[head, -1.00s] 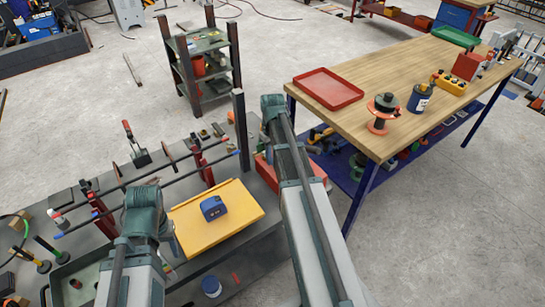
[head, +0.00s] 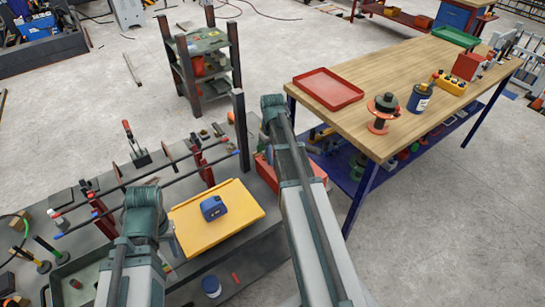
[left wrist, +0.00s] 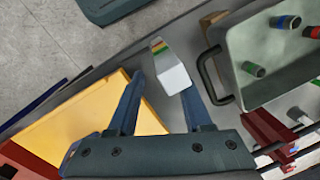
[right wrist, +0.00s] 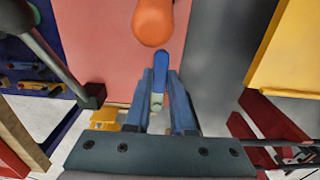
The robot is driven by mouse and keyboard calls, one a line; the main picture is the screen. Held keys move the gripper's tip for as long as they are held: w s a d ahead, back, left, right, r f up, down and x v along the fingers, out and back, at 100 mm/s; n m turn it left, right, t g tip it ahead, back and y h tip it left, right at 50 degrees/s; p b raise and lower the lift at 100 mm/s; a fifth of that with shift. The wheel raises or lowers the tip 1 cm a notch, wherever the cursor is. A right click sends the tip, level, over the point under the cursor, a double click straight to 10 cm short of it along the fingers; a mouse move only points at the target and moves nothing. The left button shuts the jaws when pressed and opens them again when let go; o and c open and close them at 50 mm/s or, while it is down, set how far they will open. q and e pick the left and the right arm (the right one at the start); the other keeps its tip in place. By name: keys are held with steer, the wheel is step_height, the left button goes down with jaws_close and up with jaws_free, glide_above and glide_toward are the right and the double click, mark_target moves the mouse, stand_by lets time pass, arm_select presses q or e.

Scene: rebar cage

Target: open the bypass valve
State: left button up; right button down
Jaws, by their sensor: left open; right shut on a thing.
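I cannot make out a bypass valve in these frames. In the right wrist view my right gripper (right wrist: 160,78) is shut on a small blue thing (right wrist: 160,66) with a pale lower end. It is held over the red box's surface (right wrist: 98,45), below a rounded orange thing (right wrist: 152,22). In the left wrist view my left gripper (left wrist: 160,86) is open and empty. A whitish block with coloured stripes (left wrist: 173,74) shows beyond and between its fingers; they appear apart from it. In the head view my left arm hides part of the bench.
A yellow tray (head: 238,236) with a blue device (head: 213,208) lies on the dark bench. Long dark bars (head: 150,179) cross red stands (head: 103,216) behind it. A grey bin (left wrist: 240,42) holds coloured pieces.

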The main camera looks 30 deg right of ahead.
steer(key=shift+d, duration=0.1)
steer(key=n, duration=0.1)
steer(key=d+n, duration=0.1)
steer(key=n, duration=0.2)
steer(key=shift+w+d, duration=0.3)
steer(key=shift+d, duration=0.1)
steer(key=n, duration=0.2)
steer(key=w+d+n, duration=0.1)
steer(key=n, duration=0.2)
steer(key=shift+w+d, duration=0.1)
steer(key=shift+d, duration=0.1)
steer(key=n, duration=0.1)
steer(key=w+n, duration=0.1)
steer(key=n, duration=0.1)
steer(key=d+n, duration=0.1)
steer(key=shift+w, duration=0.35)
steer(key=shift+w+n, duration=0.45)
steer(key=shift+n, duration=0.75)
steer(key=shift+w+n, duration=0.4)
steer(key=shift+n, duration=0.8)
steer(key=c, duration=0.8)
jaws_free()
steer(key=shift+w, duration=0.1)
steer(key=shift+o, duration=0.2)
